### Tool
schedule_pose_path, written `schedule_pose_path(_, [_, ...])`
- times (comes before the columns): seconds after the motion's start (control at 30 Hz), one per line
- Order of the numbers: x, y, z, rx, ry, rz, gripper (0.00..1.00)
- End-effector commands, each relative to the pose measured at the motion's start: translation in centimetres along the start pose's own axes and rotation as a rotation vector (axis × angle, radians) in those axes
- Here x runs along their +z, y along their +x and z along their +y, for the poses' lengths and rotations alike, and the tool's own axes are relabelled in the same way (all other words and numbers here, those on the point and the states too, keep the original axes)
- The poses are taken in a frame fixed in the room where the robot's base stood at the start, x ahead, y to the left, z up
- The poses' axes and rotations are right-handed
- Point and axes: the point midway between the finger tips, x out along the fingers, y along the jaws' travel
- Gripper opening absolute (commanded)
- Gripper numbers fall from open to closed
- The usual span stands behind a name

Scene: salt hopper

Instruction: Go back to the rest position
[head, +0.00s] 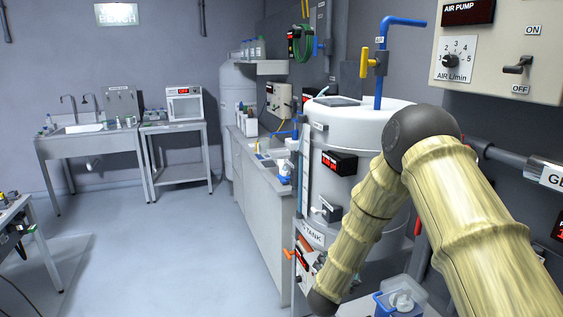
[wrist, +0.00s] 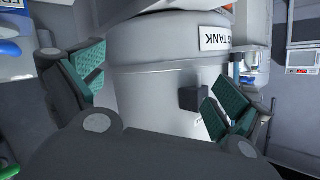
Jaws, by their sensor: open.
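My gripper (wrist: 152,95) is in the wrist view, with its two green-padded fingers wide apart and nothing between them. Behind the fingers is a large grey tank (wrist: 150,60) with a label reading "TANK", seen upside down. In the head view my arm, in a pale yellow ribbed cover, reaches in from the lower right and bends in front of the tank (head: 340,190). The gripper itself is hidden or out of frame there. I cannot tell whether a finger touches the tank.
An air pump panel (head: 500,50) hangs on the right wall above my arm. A blue pipe with a yellow valve handle (head: 367,62) rises by the tank. A counter (head: 262,200) runs along the wall. The floor (head: 160,250) at the left centre is clear.

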Motion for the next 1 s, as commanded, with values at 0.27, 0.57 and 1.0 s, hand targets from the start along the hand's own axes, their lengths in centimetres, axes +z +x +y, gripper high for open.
schedule_pose_path(0.27, [11.6, -5.2, 10.3, 0.005, -0.212, -0.297, 1.0])
schedule_pose_path(0.57, [20.7, -14.2, 21.1, 0.011, -0.399, -0.623, 1.0])
schedule_pose_path(1.0, [27.3, -32.2, 35.2, 0.022, -0.606, -1.117, 1.0])
